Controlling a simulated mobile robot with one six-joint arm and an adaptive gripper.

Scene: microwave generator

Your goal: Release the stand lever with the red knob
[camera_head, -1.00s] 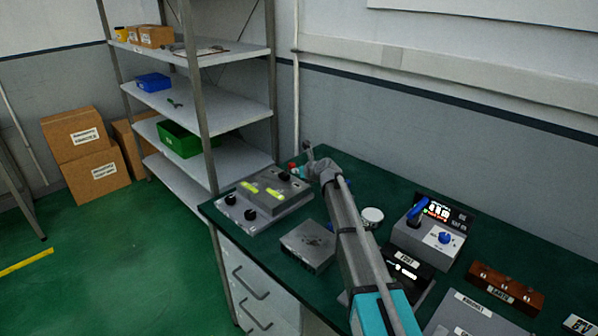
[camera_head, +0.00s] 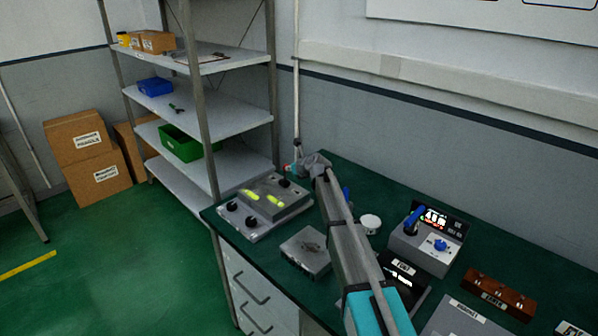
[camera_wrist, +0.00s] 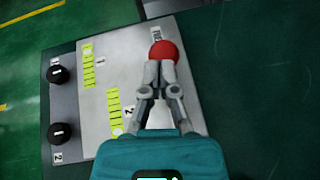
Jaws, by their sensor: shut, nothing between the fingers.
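The red knob (camera_wrist: 164,51) stands at the top end of the grey stand panel (camera_wrist: 190,60) in the wrist view, just beyond my fingertips. My gripper (camera_wrist: 160,70) is shut with nothing in it; its tips overlap the knob's lower edge in the picture, and I cannot tell whether they touch it. The lever under the knob is hidden by my fingers. In the head view the stand (camera_head: 292,208) is at the table's left end, and my gripper (camera_head: 297,167) is at its far side, with the knob barely visible.
The panel carries two yellow-green scales (camera_wrist: 102,68) and two black knobs (camera_wrist: 59,132). Green tabletop lies free to the right in the wrist view. In the head view a small grey box (camera_head: 306,254) stands in front, and a shelf rack (camera_head: 205,125) rises at the left.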

